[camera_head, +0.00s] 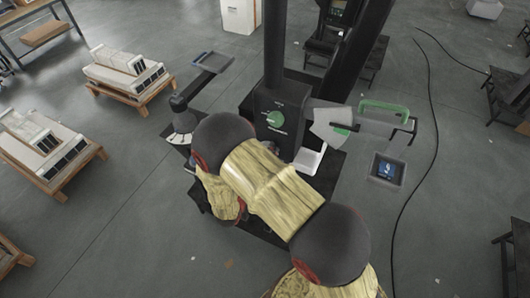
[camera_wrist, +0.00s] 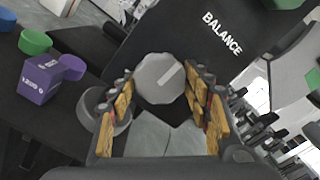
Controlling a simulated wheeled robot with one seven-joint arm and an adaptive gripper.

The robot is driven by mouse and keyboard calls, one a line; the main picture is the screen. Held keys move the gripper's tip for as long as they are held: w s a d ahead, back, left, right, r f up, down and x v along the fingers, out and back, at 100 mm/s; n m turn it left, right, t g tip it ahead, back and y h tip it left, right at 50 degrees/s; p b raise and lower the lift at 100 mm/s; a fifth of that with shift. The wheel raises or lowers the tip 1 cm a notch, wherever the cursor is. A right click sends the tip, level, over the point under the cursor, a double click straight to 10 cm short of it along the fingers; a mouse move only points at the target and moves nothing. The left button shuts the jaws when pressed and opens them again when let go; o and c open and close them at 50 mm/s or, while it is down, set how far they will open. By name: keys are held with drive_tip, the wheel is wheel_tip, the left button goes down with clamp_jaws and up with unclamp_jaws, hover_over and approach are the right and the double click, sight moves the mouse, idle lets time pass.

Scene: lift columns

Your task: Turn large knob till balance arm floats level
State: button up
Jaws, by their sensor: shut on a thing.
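In the wrist view, a large grey faceted knob (camera_wrist: 159,79) with a pale line on its face sits on a black panel (camera_wrist: 190,35) marked BALANCE. My gripper (camera_wrist: 160,88) has its ribbed, orange-padded fingers on either side of the knob, closed on it. In the head view, my own arm hides the gripper and the knob. A black post with a box (camera_head: 283,112) carries a green dial. An arm with a green handle (camera_head: 385,108) extends to its right; I cannot tell whether this is the balance arm or whether it is level.
A purple weight marked 1200 G (camera_wrist: 48,80) stands left of the knob, near green and blue pieces. A blue-edged tray (camera_head: 212,62) is on the left arm. Pallets (camera_head: 127,72) lie left; a cable crosses the right floor.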

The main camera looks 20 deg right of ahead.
drive_tip(key=o, duration=1.1)
drive_tip(key=v, duration=1.2)
drive_tip(key=shift+w, duration=0.1)
